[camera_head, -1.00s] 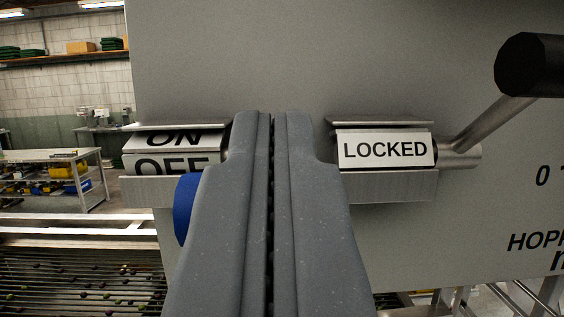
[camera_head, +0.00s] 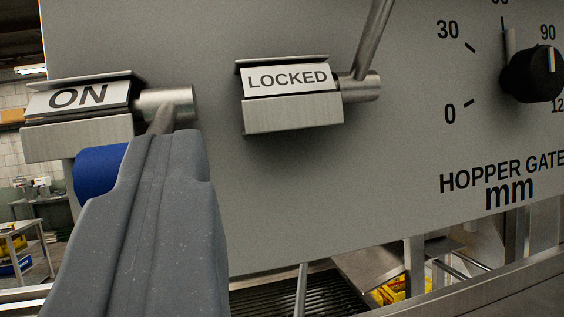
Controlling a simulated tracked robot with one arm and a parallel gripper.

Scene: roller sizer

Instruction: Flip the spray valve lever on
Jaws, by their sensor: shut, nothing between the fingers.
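The blue-handled lever, apparently the spray valve lever, is at the left of the grey panel in the head view. Its label (camera_head: 80,96) reads ON. Its metal hub (camera_head: 168,103) is right of the label, and a short stretch of its rod (camera_head: 160,120) shows below the hub. The blue handle (camera_head: 100,172) points down toward me and is partly hidden behind my gripper. My gripper (camera_head: 180,142) is shut and empty, with its tips just below the hub, over the rod. I cannot tell whether they touch the lever.
A second lever's label (camera_head: 288,79) reads LOCKED; its rod (camera_head: 372,40) rises out of view. A black dial knob (camera_head: 532,74) for the hopper gate is at the right. Bare panel (camera_head: 330,190) lies below the LOCKED label. A metal rail (camera_head: 500,292) crosses the lower right.

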